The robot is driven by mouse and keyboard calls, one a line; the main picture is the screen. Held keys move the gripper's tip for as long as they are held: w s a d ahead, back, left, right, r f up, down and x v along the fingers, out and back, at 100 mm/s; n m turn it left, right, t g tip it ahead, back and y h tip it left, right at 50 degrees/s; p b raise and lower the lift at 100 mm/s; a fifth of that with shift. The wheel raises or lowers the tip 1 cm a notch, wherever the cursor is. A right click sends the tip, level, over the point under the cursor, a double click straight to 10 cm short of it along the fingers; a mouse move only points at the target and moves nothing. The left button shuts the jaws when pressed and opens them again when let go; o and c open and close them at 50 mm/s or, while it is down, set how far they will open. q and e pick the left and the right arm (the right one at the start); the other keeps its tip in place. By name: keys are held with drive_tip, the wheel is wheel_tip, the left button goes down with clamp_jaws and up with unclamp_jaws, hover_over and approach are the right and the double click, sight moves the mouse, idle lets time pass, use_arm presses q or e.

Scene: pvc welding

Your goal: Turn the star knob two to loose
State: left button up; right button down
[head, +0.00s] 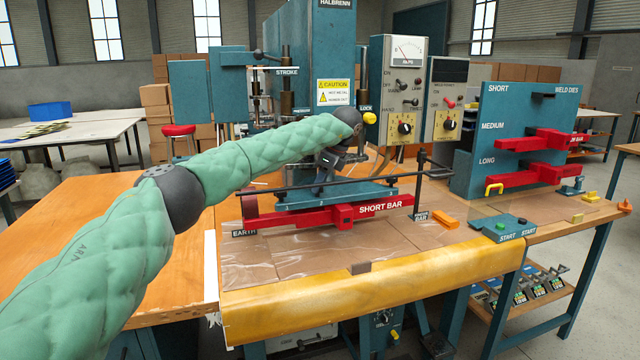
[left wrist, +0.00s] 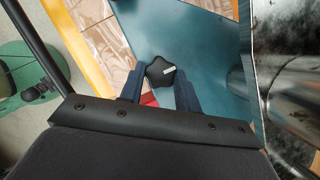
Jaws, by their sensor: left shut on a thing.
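A black star knob (left wrist: 160,72) with a small white mark sits between the two dark fingers of my left gripper (left wrist: 160,84) in the left wrist view. The gripper is shut on the knob. In the head view my left gripper (head: 322,176) points down at the blue press above the red short bar (head: 375,208). My arm and gripper hide the knob there, and I cannot tell its turn. My right gripper is not in view.
A thin dark rod (head: 390,178) runs across in front of the press. A yellow knob (head: 369,118) is close to my left wrist. The control box (head: 397,80) stands behind right, the weld die rack (head: 520,115) further right. The front bench sheet (head: 310,260) is mostly clear.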

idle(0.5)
use_arm(q)
drive_tip(key=o, duration=1)
drive_tip(key=shift+r, duration=0.1)
drive_tip(key=v, duration=0.7)
drive_tip(key=shift+d+r, duration=0.15)
drive_tip(key=shift+r, duration=0.1)
